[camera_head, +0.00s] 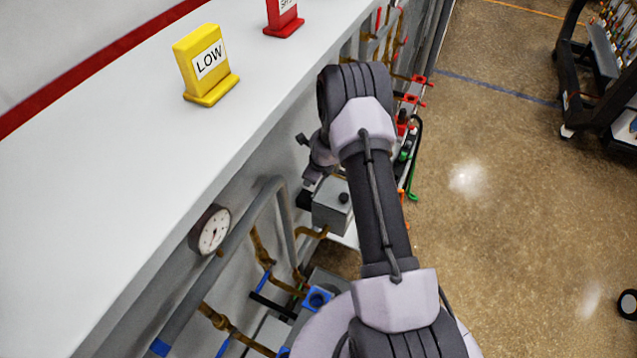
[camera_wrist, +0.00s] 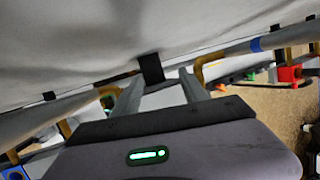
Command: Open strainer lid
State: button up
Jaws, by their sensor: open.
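My gripper (camera_wrist: 160,82) is open in the wrist view, its two grey fingers pointing toward the pale furnace wall. A dark block (camera_wrist: 151,68) shows at the wall, between and just beyond the fingertips; I cannot tell whether the fingers touch it. In the head view a grey box (camera_head: 331,212) with a black knob on top stands beside the furnace side, just below my wrist. It may be the strainer, but I cannot tell for sure. No lid is clearly recognisable. My arm covers part of this area.
A pressure gauge (camera_head: 211,230) and a grey pipe (camera_head: 235,248) run along the furnace side. Brass pipes and blue fittings (camera_head: 317,297) lie below. Red valves (camera_head: 416,91) are beyond my arm. A yellow LOW sign (camera_head: 206,62) stands on top.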

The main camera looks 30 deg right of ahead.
jog(key=s+b, duration=0.2)
jog(key=b, duration=0.1)
jog(key=s+b, duration=0.2)
jog(key=b, duration=0.1)
jog(key=s+b, duration=0.2)
jog(key=shift+s+a+r+b, duration=0.2)
jog(key=shift+r+b, duration=0.15)
jog(key=shift+b, duration=0.05)
jog(key=s+r+b, duration=0.1)
jog(key=s+b, duration=0.3)
jog(key=s, duration=0.2)
jog(key=shift+s+a, duration=0.15)
jog(key=shift+a, duration=0.1)
